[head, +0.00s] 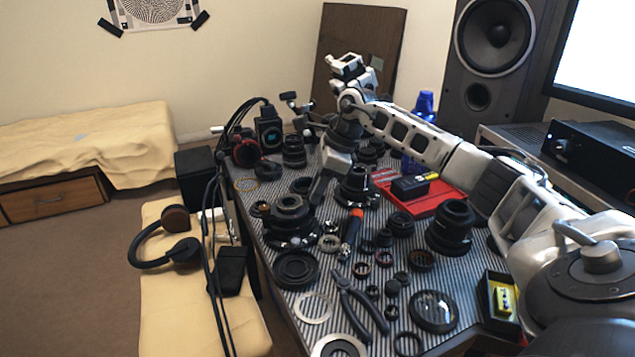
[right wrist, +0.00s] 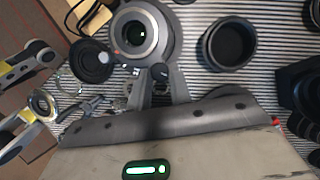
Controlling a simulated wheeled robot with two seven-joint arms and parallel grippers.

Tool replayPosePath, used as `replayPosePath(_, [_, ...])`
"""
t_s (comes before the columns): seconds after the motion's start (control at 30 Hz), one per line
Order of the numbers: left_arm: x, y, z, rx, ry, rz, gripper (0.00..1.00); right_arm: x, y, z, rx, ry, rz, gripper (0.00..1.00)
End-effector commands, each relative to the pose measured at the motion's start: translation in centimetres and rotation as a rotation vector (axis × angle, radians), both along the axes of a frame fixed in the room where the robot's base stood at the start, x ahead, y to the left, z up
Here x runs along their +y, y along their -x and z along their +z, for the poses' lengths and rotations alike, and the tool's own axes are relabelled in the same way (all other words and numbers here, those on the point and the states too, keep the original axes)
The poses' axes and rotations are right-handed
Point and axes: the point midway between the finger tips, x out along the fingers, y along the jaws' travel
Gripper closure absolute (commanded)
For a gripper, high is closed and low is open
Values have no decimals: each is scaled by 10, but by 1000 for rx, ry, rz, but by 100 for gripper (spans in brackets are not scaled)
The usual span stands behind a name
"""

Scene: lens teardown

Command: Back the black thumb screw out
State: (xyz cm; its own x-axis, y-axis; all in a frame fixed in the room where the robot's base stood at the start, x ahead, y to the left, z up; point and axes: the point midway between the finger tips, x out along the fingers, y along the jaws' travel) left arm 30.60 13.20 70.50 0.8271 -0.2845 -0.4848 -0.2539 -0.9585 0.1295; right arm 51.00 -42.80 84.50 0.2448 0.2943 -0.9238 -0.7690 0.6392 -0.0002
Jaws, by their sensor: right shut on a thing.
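My right gripper (head: 316,198) points down beside a black lens assembly (head: 290,217) on the striped mat. In the right wrist view its two fingertips (right wrist: 163,82) close around the small black thumb screw (right wrist: 160,73), at the lower edge of the lens assembly (right wrist: 140,33). The gripper is shut on the screw, which sits right against the assembly. I cannot tell how far out the screw is. In the head view I cannot make out the screw clearly at the fingertips.
The striped mat (head: 272,238) is crowded. A screwdriver (head: 351,232), pliers (head: 358,305), lens rings and a red tray (head: 425,205) lie around my right arm. A black lens barrel (right wrist: 229,43) stands right of the assembly. A speaker (head: 497,60) and monitor stand behind.

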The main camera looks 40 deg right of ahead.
Motion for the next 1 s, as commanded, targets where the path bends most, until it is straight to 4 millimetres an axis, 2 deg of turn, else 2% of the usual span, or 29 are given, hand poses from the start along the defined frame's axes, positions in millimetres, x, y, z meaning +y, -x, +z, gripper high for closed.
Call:
replayPosePath(0.2, [0,0,4,11,5,8,64,-1,-3,2,0,-3,204,100])
replayPosePath(0.6, [1,1,-1,21,5,9,64,-2,-6,0,-2,-1,537,100])
replayPosePath(1.0, [0,-1,4,4,8,9,64,-2,-7,0,-1,1,699,100])
